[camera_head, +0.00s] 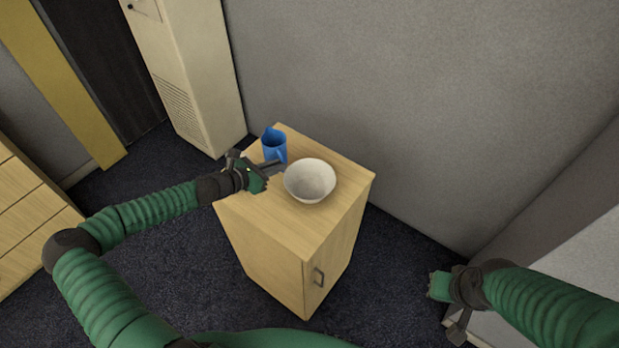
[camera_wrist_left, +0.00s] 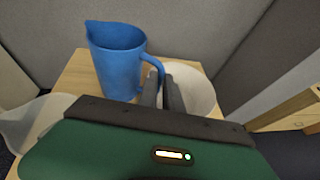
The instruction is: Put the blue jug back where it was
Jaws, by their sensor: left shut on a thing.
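The blue jug (camera_head: 273,145) is upright at the back left of a small wooden cabinet top (camera_head: 258,208). In the left wrist view, the jug (camera_wrist_left: 116,62) has its handle turned toward my fingers. My left gripper (camera_head: 276,166) is shut on the jug's handle; its fingertips also show in the left wrist view (camera_wrist_left: 164,92). Whether the jug's base touches the wood is not clear. My right gripper (camera_head: 438,285) is off to the right, away from the cabinet, and its jaws are too small to read.
A white bowl (camera_head: 310,181) stands on the cabinet top, just right of my left fingers and close to the jug. A grey wall (camera_head: 430,100) rises behind. A tall cream unit (camera_head: 190,75) stands at the back left.

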